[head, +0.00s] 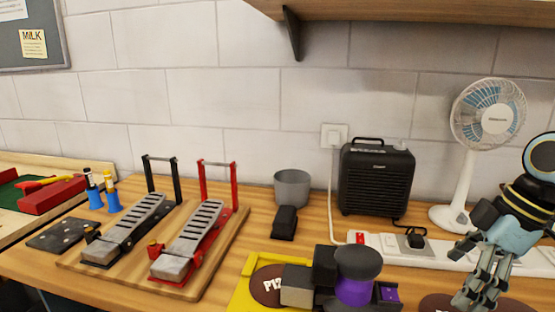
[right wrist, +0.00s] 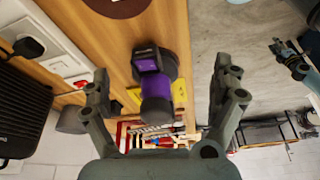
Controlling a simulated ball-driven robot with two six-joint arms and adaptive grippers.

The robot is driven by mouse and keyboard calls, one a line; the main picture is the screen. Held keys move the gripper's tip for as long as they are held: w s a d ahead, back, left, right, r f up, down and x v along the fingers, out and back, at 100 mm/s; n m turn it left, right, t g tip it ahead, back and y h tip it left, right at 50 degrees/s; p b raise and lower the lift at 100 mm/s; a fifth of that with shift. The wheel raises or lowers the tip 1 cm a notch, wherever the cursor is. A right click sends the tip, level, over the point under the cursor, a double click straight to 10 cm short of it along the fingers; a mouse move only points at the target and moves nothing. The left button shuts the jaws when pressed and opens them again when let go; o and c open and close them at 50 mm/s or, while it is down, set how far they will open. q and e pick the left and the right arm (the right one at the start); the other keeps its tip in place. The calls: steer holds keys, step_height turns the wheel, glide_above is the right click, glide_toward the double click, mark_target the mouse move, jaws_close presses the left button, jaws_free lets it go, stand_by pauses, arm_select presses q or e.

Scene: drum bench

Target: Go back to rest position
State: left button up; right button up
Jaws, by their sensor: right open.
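My right gripper (head: 474,299) hangs at the right of the head view, in front of the power strip and the fan. In the right wrist view my right gripper (right wrist: 162,70) has its two grey fingers wide apart, with nothing held between them. A black and purple object (right wrist: 155,92) shows beyond the gap, apart from the fingers.
The black and purple object (head: 355,291) stands at the front by a yellow mat (head: 247,289). Two pedals (head: 190,245) sit on a wooden board at left. A grey cup (head: 292,188), black heater (head: 375,178), white power strip (head: 440,253) and fan (head: 466,170) line the back.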

steer(key=s+a+f+m+h, duration=0.1)
steer(key=s+a+f+m, duration=0.15)
steer(key=s, duration=0.25)
steer(key=s+a+f+m+h, duration=0.1)
steer(key=s+f+m, duration=0.2)
steer(key=s+f, duration=0.15)
steer(key=s+r+m+t+h, duration=0.25)
steer(key=s+m, duration=0.45)
steer(key=s, duration=0.5)
step_height(320, 180, down, 36)
steer(key=s+d+g+b, duration=0.2)
steer(key=s+d+b, duration=0.1)
steer(key=b, duration=0.6)
steer(key=s+f+g+b, duration=0.1)
steer(key=s+f+b, duration=0.4)
steer(key=s+f, duration=1.2)
step_height(320, 180, down, 4)
steer(key=shift+s+d+f+b, duration=0.1)
steer(key=shift+s+d+b, duration=0.25)
steer(key=shift+s+b, duration=0.05)
